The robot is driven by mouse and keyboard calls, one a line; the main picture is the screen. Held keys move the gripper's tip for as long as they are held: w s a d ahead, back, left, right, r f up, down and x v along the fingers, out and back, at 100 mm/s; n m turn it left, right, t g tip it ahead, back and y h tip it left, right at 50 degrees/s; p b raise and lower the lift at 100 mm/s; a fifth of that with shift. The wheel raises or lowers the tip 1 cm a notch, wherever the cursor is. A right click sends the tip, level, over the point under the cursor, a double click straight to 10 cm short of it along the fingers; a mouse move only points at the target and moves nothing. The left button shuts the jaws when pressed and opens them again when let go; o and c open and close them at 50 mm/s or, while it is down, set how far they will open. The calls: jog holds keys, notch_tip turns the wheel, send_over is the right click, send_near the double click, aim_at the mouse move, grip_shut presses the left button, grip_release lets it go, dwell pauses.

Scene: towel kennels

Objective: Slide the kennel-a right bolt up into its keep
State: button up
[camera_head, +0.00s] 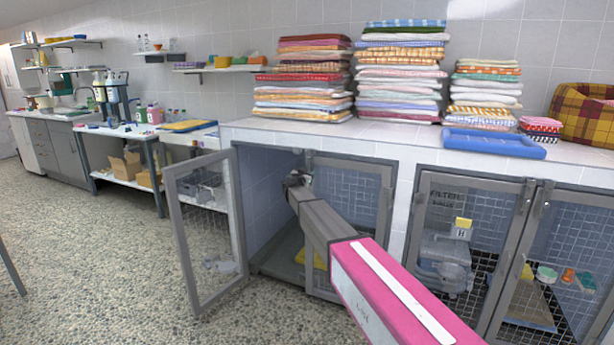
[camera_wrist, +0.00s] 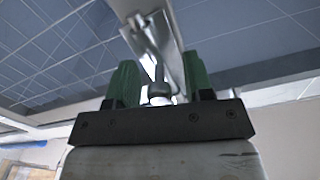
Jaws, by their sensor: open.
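In the wrist view, my gripper (camera_wrist: 158,84) is open, with one green finger on each side of a metal bolt (camera_wrist: 158,92). The bolt's round knob sits between the fingers, with gaps visible beside it. Its rod runs up along a pale door frame post (camera_wrist: 170,40). In the head view, my gripper (camera_head: 297,180) is at the upper inner edge of the left kennel's right door (camera_head: 347,192), which looks closed. The arm's end hides the bolt there. I cannot read a kennel label on this bay.
The left kennel's left door (camera_head: 209,215) stands swung open into the room. The right kennel's doors (camera_head: 462,240) look closed.

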aim_at(309, 166)
grip_shut()
jog(key=shift+r, duration=1.75)
grip_release()
jog(key=shift+r, duration=0.1)
jog(key=shift+s, duration=0.15)
jog(key=shift+s+a, duration=0.2)
jog(key=shift+s, duration=0.4)
jog(key=v, duration=0.9)
